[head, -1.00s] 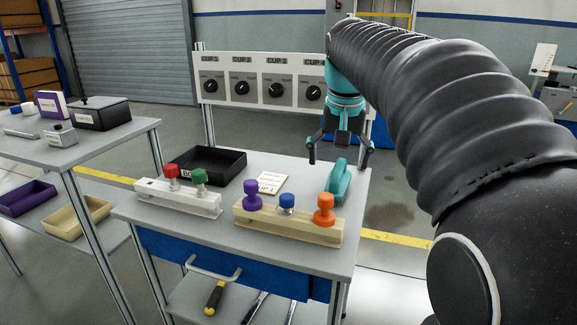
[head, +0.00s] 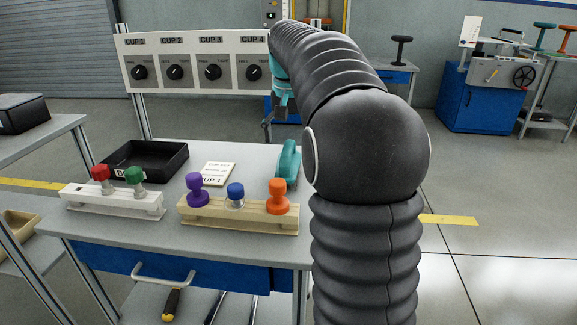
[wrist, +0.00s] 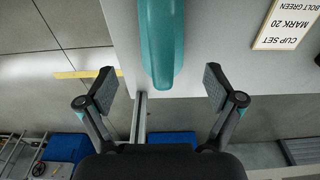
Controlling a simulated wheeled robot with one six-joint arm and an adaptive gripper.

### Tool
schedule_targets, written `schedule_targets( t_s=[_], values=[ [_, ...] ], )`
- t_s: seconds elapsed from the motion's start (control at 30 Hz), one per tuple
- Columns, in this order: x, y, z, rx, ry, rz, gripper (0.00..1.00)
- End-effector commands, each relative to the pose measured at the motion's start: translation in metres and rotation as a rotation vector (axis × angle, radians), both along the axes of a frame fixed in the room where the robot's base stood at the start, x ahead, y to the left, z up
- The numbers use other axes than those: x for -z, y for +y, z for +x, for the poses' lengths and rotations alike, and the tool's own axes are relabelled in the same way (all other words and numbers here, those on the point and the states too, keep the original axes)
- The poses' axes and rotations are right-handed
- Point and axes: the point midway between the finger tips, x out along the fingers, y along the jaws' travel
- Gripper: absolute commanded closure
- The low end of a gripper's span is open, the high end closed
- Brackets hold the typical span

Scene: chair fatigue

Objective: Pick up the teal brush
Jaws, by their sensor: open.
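The teal brush (head: 288,163) lies near the right edge of the grey table (head: 255,156), partly hidden by my arm in the head view. In the wrist view the teal brush (wrist: 161,40) extends from the top edge down to between the level of my fingers. My gripper (wrist: 161,90) is open, with its two fingers apart on either side of the brush's near end. Nothing is held. In the head view my gripper (head: 267,130) shows beyond the brush, mostly hidden by my arm.
A wooden rack (head: 240,219) with purple, blue and orange knobs stands in front of the brush. A white rack (head: 115,202), a black tray (head: 180,151) and a card (head: 217,174) are to the left. A panel of dials (head: 195,50) stands behind.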

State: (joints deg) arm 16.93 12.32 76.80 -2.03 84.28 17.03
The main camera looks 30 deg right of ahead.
Motion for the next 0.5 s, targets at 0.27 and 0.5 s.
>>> schedule_targets(
  t_s=[0.27,0.5],
  values=[
    [0.020,-0.001,0.001,0.002,0.002,0.000,0.08],
    [0.052,-0.001,0.004,0.003,0.002,0.001,0.08]
  ],
)
